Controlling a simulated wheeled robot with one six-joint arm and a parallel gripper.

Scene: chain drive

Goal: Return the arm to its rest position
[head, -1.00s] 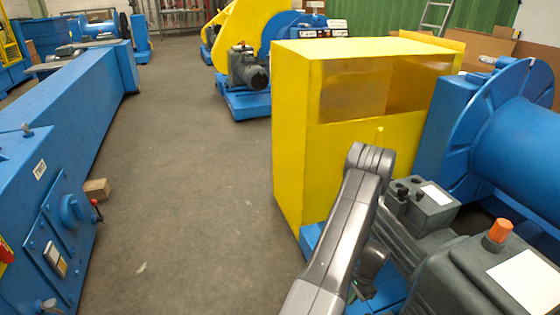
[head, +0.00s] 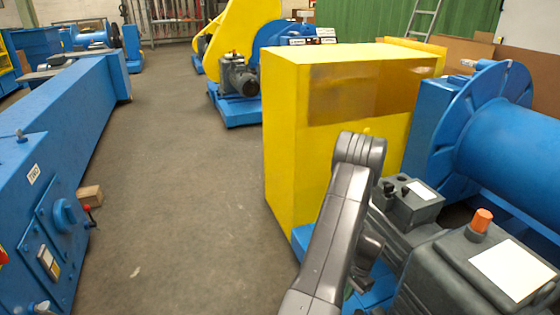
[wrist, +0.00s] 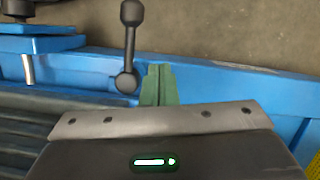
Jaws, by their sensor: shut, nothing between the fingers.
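My arm (head: 335,235) rises from the bottom of the head view, its elbow (head: 360,150) in front of the yellow guard cabinet. The gripper end is hidden behind my arm links there. In the wrist view my gripper (wrist: 157,80) shows as two green fingers close together with nothing between them. They point over a blue machine frame (wrist: 225,80). A black lever with a ball end (wrist: 130,50) stands just left of the fingers in the picture; I cannot tell whether they touch.
The yellow cabinet (head: 300,150), a grey motor housing with an orange knob (head: 482,220) and a blue drum (head: 510,140) crowd the right. A long blue machine (head: 65,120) lines the left. Bare floor (head: 180,170) runs between them.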

